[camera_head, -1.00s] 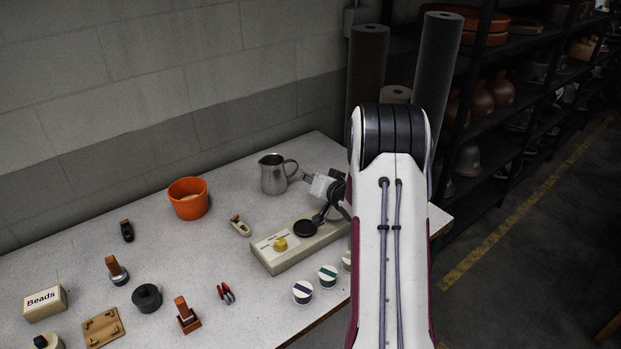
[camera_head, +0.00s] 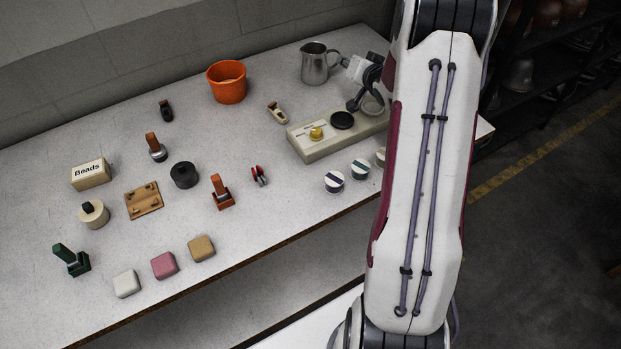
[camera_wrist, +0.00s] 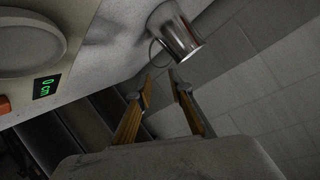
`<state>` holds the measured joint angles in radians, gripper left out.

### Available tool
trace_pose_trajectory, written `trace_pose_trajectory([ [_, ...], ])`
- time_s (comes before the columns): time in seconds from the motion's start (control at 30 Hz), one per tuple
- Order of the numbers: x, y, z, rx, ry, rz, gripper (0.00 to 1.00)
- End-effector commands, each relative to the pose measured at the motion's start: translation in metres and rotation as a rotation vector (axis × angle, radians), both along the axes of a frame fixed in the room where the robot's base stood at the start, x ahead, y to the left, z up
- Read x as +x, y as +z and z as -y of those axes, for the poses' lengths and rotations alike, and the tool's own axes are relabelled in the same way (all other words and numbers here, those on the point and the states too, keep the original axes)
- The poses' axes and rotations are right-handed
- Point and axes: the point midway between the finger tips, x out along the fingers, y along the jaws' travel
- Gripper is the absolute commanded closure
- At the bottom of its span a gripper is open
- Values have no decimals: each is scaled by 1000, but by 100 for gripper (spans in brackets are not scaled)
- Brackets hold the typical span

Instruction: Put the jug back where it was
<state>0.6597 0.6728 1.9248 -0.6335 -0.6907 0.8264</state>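The jug (camera_head: 315,66) is a grey metal pitcher standing upright at the back of the table, handle to the right in the head view. In the wrist view the jug (camera_wrist: 178,34) shows at the top, its thin handle towards my fingers. My gripper (camera_wrist: 161,82) is open, with a clear gap between its two fingers. Its tips are close to the handle; I cannot tell whether they touch it. In the head view my gripper (camera_head: 347,64) is just right of the jug, small and partly hidden by my arm.
A pale device (camera_head: 322,149) with a yellow knob and black disc is in front of the jug. An orange pot (camera_head: 227,92) stands left. A wooden-handled tool (camera_head: 277,113) lies between. In the wrist view a green display (camera_wrist: 46,86) and round plate (camera_wrist: 30,42) are left. A wall is behind.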

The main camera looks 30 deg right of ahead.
Motion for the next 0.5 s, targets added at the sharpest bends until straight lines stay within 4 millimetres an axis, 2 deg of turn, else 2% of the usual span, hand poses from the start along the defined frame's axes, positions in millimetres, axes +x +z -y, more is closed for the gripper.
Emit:
trace_pose_trajectory([
  [0.03, 0, 11, -7, -17, 3, -12, 79],
  [0.27, -9, 51, -36, -91, 2, -87, 79],
  [0.5, -29, 88, -70, -155, 9, -169, 79],
])
